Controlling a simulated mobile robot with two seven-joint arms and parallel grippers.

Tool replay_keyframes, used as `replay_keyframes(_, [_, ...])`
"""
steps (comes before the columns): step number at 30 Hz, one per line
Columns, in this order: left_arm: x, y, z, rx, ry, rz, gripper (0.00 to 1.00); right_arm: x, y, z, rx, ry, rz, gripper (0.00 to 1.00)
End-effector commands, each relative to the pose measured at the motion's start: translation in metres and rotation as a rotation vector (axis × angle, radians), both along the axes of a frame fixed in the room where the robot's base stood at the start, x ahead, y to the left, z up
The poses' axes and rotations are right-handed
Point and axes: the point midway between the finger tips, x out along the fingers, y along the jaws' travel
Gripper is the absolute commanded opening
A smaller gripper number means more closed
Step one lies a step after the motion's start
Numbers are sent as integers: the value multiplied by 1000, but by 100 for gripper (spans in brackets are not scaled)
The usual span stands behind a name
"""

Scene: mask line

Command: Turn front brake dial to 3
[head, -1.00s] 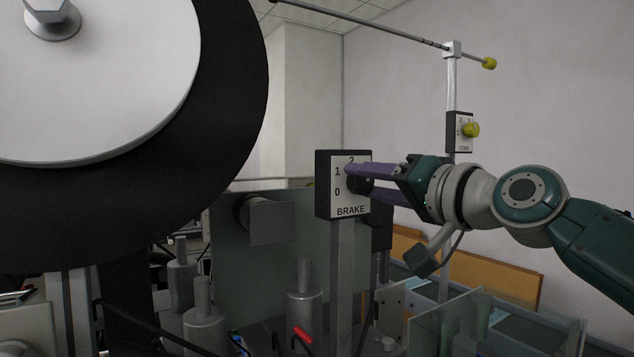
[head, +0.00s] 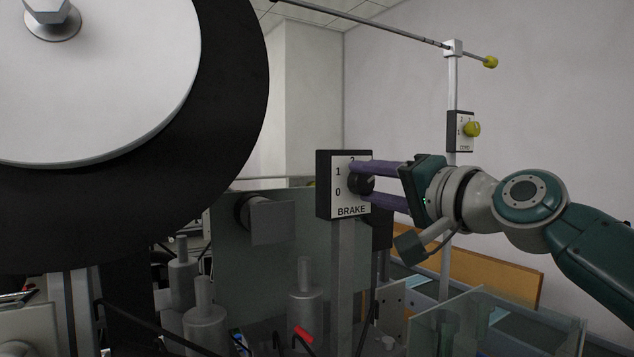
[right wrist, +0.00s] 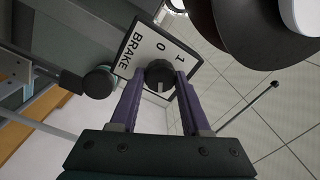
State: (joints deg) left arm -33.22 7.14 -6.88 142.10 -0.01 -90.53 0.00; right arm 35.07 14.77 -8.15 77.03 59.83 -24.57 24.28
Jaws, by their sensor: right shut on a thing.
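The front brake box (head: 330,205) stands on a grey post in the middle of the head view. Its white face reads BRAKE, with 0, 1 and 2 visible; the 3 is hidden. The black dial (head: 362,184) sits on that face. My right gripper (head: 358,182) is shut on the dial, its purple fingers reaching in from the right. The right wrist view shows the dial (right wrist: 159,74) between the fingertips, with a light pointer mark on it. My left gripper does not show.
A large black and white roll (head: 235,80) fills the upper left. A second dial box with a yellow knob (head: 472,129) hangs on a pole behind my right wrist. Grey cylinders (head: 304,300) and clear panels (head: 480,320) stand below the brake box.

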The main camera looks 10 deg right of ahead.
Motion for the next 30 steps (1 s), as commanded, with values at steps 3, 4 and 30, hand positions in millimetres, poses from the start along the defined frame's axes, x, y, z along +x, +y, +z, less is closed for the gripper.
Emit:
replay_keyframes(3, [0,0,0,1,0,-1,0,0,0,0,0,0,1,0])
replay_keyframes(4, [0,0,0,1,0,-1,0,0,0,0,0,0,1,50])
replay_keyframes(30, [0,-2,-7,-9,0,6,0,-40,-15,-4,-4,-1,0,77])
